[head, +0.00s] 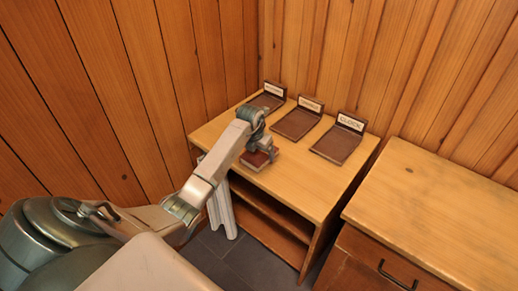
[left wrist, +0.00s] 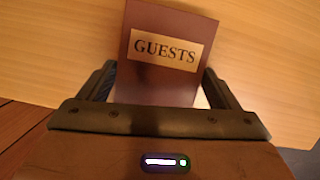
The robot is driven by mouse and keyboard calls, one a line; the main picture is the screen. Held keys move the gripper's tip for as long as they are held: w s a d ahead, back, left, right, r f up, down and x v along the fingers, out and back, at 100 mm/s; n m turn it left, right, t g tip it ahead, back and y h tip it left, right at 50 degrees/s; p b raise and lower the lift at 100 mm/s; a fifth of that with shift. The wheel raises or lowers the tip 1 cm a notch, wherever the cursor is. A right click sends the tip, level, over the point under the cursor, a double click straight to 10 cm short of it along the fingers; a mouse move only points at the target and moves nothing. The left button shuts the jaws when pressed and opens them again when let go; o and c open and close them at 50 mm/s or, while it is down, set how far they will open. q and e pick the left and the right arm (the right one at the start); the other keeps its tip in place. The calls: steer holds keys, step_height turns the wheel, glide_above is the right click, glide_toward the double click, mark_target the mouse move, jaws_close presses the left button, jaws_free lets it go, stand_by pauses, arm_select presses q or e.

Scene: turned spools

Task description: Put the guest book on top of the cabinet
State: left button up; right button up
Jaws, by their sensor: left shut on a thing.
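The guest book (left wrist: 160,80) is dark red-brown with a pale plate reading "GUESTS". My left gripper (head: 257,152) is shut on it, with one finger on each side of the book in the left wrist view (left wrist: 160,92). In the head view the book (head: 257,162) is over the front left part of the wooden top (head: 292,181) of an open-shelved unit. I cannot tell whether it touches that top. Beside it on the right stands a wooden cabinet (head: 430,210) with a dark-handled drawer and a bare top. My right gripper is not in view.
Three brown trays with upright labels stand along the back of the shelved unit: left (head: 268,101), middle (head: 297,123) and right (head: 338,145), which seems to read "CLOCK". Plank walls close off the back and left. A narrow gap separates the two units.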

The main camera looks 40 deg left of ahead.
mark_target(255, 158)
arm_select(q)
steer(key=shift+f, duration=0.1)
steer(key=o, duration=1)
steer(key=shift+r, duration=0.25)
steer(key=shift+s+r, duration=0.1)
steer(key=shift+r, duration=0.25)
steer(key=b+v, duration=0.2)
steer(key=v, duration=0.9)
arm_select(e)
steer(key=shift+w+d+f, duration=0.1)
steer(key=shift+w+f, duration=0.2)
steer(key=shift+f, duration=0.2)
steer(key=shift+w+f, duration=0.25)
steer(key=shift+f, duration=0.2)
arm_select(q)
steer(key=shift+s, duration=0.1)
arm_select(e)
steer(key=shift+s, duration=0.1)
